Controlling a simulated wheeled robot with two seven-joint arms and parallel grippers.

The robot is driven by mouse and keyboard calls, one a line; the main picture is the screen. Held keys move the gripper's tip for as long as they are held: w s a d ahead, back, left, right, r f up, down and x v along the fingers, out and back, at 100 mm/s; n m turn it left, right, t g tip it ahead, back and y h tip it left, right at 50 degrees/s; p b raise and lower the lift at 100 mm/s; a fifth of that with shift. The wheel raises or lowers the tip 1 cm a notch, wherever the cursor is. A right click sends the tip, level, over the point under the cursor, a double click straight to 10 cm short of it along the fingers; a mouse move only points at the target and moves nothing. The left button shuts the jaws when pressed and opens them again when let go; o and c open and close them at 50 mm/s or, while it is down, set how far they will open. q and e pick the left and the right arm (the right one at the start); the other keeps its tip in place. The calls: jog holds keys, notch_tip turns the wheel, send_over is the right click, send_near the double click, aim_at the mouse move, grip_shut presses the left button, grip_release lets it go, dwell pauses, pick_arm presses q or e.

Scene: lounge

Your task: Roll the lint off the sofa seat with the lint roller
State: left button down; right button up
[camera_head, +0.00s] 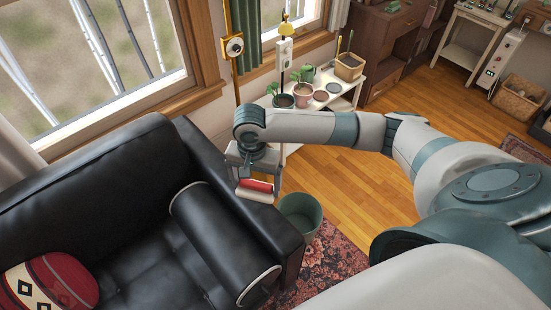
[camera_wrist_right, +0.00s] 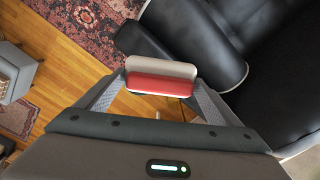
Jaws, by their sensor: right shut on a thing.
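The black leather sofa (camera_head: 60,200) fills the lower left of the head view, its seat (camera_head: 150,272) partly cut off by the lower edge. In the right wrist view the lint roller (camera_wrist_right: 162,85) lies crosswise between the fingertips, with a pale part beyond the red part. I cannot tell if it touches the sofa arm. I make out no lint on the seat. My left gripper is not in view.
A black bolster (camera_head: 215,235) lies against the sofa's right arm, and a patterned red cushion (camera_head: 48,283) is at lower left. A green bin (camera_head: 300,212) stands beside the sofa on a rug (camera_head: 335,265). A white plant table (camera_head: 345,97) is behind my right arm.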

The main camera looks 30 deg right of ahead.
aim_at(250, 194)
jog(key=r+n+b, duration=0.1)
jog(key=a+r+n+b, duration=0.1)
jog(key=s+a+r+n+b, duration=0.1)
jog(key=r, duration=0.1)
jog(key=shift+a+n, duration=0.25)
jog(key=shift+n, duration=0.15)
pick_arm(q)
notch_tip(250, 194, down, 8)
jog(key=b, duration=0.3)
jog(key=shift+b, duration=0.35)
pick_arm(e)
jog(key=s+r+n, duration=0.3)
jog(key=r+n, duration=0.2)
jog(key=r, duration=0.1)
jog(key=shift+s+n, duration=0.3)
jog(key=shift+n, duration=0.1)
jog(key=shift+a, duration=0.2)
